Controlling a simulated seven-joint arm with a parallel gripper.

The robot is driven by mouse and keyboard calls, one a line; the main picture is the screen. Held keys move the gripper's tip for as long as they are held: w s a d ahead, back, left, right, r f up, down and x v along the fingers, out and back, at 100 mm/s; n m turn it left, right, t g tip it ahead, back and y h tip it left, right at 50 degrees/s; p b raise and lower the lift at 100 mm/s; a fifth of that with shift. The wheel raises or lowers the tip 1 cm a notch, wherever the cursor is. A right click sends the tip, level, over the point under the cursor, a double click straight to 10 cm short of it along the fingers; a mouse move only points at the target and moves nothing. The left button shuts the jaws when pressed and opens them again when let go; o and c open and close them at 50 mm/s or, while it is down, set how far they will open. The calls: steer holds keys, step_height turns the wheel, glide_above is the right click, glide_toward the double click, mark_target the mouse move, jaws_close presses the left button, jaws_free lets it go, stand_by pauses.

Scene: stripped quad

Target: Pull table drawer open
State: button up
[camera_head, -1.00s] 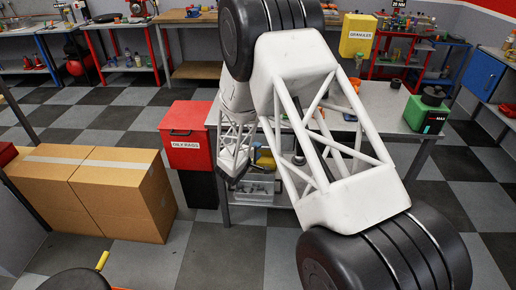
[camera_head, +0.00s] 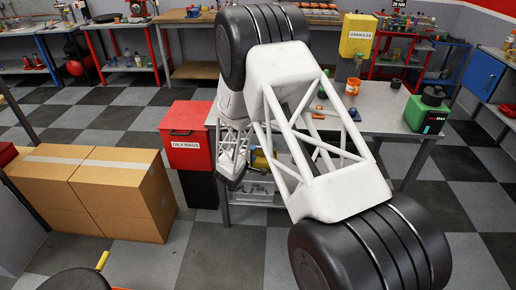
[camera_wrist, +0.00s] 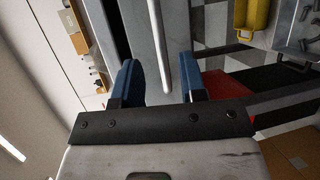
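In the wrist view, my gripper (camera_wrist: 158,72) is open, its two blue-tipped fingers on either side of a long, pale bar handle (camera_wrist: 159,50). A gap shows between each finger and the bar. The handle runs along a grey drawer front (camera_wrist: 180,25). A dark strip (camera_wrist: 115,30) runs along the left side of this front; I cannot tell whether it is an opening. In the head view, the grey metal table (camera_head: 385,105) stands behind my arm. My arm hides the drawer and handle there, and the fingers cannot be made out.
A red oily-rags bin (camera_head: 186,135) stands just left of the table. Cardboard boxes (camera_head: 115,190) sit further left on the floor. On the table are a green container (camera_head: 425,115) and an orange mug (camera_head: 353,86). A grey bin (camera_head: 258,190) sits on the lower shelf.

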steer(key=shift+x, duration=3.15)
jaws_close()
